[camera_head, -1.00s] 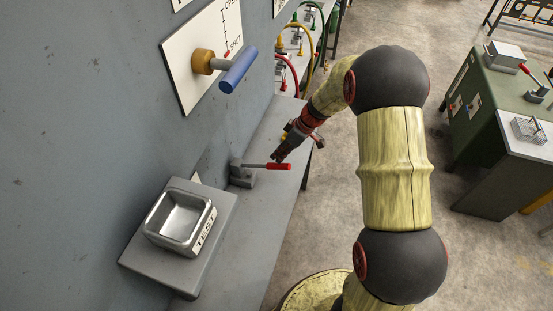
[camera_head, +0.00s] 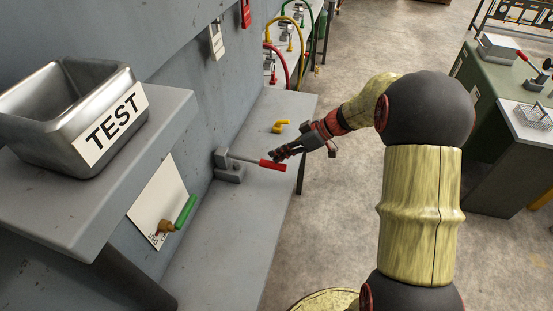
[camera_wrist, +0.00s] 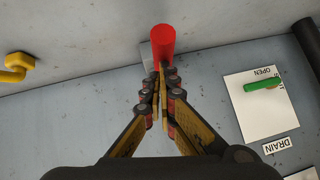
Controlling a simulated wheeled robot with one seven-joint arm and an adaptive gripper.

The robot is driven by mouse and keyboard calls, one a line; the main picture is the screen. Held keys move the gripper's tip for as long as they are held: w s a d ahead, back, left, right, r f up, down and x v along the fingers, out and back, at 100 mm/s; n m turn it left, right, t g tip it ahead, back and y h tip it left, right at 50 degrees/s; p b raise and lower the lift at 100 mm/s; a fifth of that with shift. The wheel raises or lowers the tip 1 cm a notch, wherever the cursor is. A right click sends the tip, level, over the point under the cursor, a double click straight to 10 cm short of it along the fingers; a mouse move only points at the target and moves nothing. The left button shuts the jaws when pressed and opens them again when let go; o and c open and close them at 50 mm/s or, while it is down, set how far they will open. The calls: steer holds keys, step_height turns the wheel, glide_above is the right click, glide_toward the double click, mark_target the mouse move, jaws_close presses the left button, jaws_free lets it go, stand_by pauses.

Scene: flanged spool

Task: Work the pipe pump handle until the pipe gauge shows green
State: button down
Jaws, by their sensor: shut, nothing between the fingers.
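The pump handle is a grey lever with a red grip (camera_head: 272,165) on a grey base (camera_head: 228,173) on the bench. It points out toward the bench's front edge. The red grip also shows end-on at the top of the wrist view (camera_wrist: 162,40), just beyond my fingertips. My gripper (camera_head: 281,155) is shut and empty, right by the outer end of the grip. In the wrist view its fingertips (camera_wrist: 162,75) are together below the grip. I cannot tell whether they touch it. The pipe gauge is not recognisable in either view.
A metal TEST tray (camera_head: 70,115) stands on a raised grey shelf (camera_head: 160,130) at left. Below it, a green-handled drain valve (camera_head: 178,222) sits on a white plate. A yellow fitting (camera_head: 281,126) lies behind the pump. Open floor (camera_head: 345,210) is right of the bench.

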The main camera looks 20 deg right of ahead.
steer(key=shift+s+d+f+b, duration=0.15)
steer(key=shift+f+b, duration=1.05)
steer(key=shift+b, duration=0.35)
steer(key=shift+s+f, duration=0.1)
steer(key=shift+f, duration=0.1)
